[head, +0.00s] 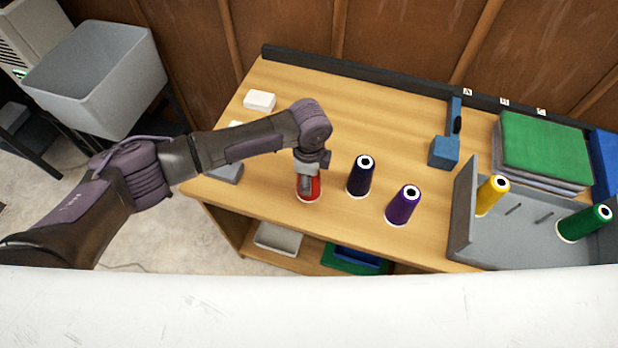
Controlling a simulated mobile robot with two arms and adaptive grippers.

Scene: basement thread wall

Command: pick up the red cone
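The red cone (315,188) stands upright near the front left of the wooden table (390,262). Its lower part and pale base show, and its top is hidden by my gripper. My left gripper (306,181) points down right over the red cone, with a grey finger in front of its left side. Whether the fingers press on the cone cannot be told. My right gripper is not in view.
A dark navy cone (361,177) and a purple cone (403,206) stand right of the red one. A grey tray (530,245) holds yellow (491,197) and green (584,224) cones. A blue block-like tool (444,152) stands behind. White blocks (259,100) lie back left.

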